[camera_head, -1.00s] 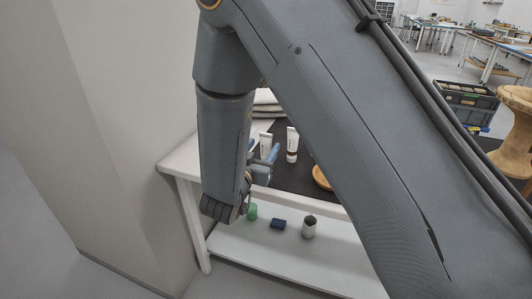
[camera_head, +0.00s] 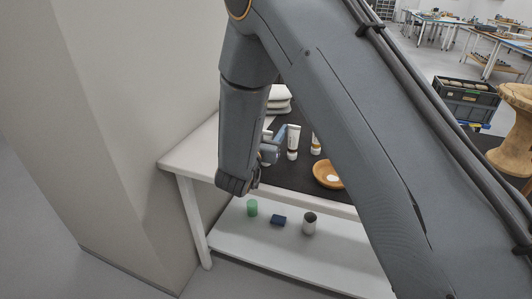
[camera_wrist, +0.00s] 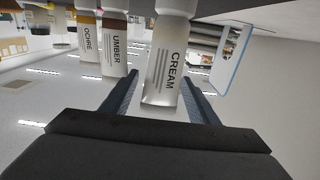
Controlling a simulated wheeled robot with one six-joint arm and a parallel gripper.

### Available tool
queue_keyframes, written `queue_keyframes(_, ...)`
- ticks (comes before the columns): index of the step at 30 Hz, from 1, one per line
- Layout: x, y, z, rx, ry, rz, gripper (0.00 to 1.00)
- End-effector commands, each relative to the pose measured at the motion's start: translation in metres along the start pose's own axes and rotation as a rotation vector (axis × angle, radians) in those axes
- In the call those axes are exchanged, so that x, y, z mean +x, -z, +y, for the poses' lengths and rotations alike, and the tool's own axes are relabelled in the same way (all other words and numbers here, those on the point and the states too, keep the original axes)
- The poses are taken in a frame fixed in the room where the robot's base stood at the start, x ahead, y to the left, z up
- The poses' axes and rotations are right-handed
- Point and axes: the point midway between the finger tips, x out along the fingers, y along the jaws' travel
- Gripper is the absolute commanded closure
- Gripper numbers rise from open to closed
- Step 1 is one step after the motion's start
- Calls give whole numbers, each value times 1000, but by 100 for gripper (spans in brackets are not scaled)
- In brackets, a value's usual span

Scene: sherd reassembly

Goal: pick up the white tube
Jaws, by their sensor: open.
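The white tube (camera_wrist: 163,72), labelled CREAM, shows large in the wrist view, where the picture looks upside down. It lies between the two fingers of my gripper (camera_wrist: 160,78), which are open with a gap on each side of it. In the head view my gripper (camera_head: 272,148) is at the left part of the dark mat, and the arm and gripper hide most of this tube. Two other pale tubes stand beside it: UMBER (camera_wrist: 115,45) with a brown band and OCHRE (camera_wrist: 88,40) with a yellow-brown band.
The UMBER tube (camera_head: 292,141) stands close right of my gripper, with another tube (camera_head: 315,143) beyond. A round wooden dish (camera_head: 328,175) lies on the dark mat (camera_head: 290,180). The lower shelf (camera_head: 265,250) holds a green cup, a blue block and a dark-topped cup.

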Motion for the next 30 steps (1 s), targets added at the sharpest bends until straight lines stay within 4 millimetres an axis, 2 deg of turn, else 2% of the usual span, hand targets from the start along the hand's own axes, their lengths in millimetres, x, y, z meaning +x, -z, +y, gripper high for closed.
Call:
queue_keyframes(2,0,0,0,0,0,0,46)
queue_keyframes(3,0,0,0,0,0,0,49)
queue_keyframes(10,0,0,0,0,0,0,88)
queue_keyframes(20,0,6,0,1,0,1,88)
queue_keyframes(23,0,20,0,2,0,2,88)
queue_keyframes(30,0,65,0,3,0,2,88)
